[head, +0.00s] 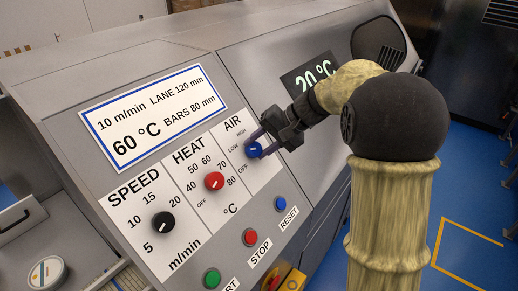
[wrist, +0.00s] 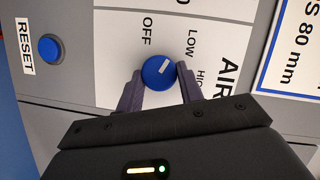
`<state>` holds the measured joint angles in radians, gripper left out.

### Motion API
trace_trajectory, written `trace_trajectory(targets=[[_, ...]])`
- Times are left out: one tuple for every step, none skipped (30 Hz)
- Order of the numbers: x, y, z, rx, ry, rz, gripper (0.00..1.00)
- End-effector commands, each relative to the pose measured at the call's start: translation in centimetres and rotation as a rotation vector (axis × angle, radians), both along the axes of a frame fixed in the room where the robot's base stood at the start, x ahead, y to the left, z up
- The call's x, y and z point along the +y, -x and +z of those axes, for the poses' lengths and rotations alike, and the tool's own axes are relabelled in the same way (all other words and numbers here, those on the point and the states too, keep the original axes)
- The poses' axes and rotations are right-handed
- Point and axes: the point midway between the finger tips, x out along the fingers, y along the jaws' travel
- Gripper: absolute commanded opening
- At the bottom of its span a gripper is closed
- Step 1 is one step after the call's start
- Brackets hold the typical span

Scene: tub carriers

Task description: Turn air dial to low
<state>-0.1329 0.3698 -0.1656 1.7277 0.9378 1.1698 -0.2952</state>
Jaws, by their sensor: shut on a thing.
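The blue air dial (head: 253,150) is on the AIR panel (head: 238,171) of the sloped console, with OFF, LOW and HIGH printed around it. In the wrist view the dial (wrist: 157,73) shows a white pointer mark directed roughly at the word LOW (wrist: 191,43). My gripper (head: 257,143) is shut on the dial. In the wrist view my gripper's (wrist: 159,84) two purple fingers lie on either side of it.
The red HEAT dial (head: 214,181) and black SPEED dial (head: 160,222) are to the left. A blue RESET button (head: 281,203), red STOP button (head: 250,237) and green button (head: 211,278) line the panel below.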

Motion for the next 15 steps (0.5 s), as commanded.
trace_trajectory(targets=[[-0.23, -0.06, -0.24, 0.020, -0.016, -0.028, 0.14], [-0.25, -0.05, -0.24, 0.032, -0.027, -0.043, 0.14], [-0.22, -0.04, -0.23, 0.049, -0.040, -0.062, 0.14], [-0.24, -0.04, -0.23, 0.059, -0.048, -0.074, 0.14], [-0.26, -0.03, -0.23, 0.070, -0.056, -0.086, 0.14], [-0.26, -0.02, -0.24, 0.083, -0.066, -0.101, 0.14], [-0.26, -0.01, -0.24, 0.092, -0.073, -0.111, 0.14], [-0.25, 0.00, -0.23, 0.100, -0.079, -0.120, 0.14], [-0.26, 0.00, -0.23, 0.109, -0.086, -0.130, 0.14], [-0.26, 0.00, -0.23, 0.116, -0.091, -0.138, 0.14], [-0.26, 0.01, -0.22, 0.122, -0.096, -0.144, 0.14], [-0.27, 0.01, -0.23, 0.127, -0.099, -0.149, 0.14], [-0.26, 0.02, -0.22, 0.131, -0.102, -0.154, 0.14], [-0.26, 0.02, -0.22, 0.133, -0.104, -0.157, 0.14], [-0.26, 0.02, -0.20, 0.137, -0.106, -0.161, 0.14]])
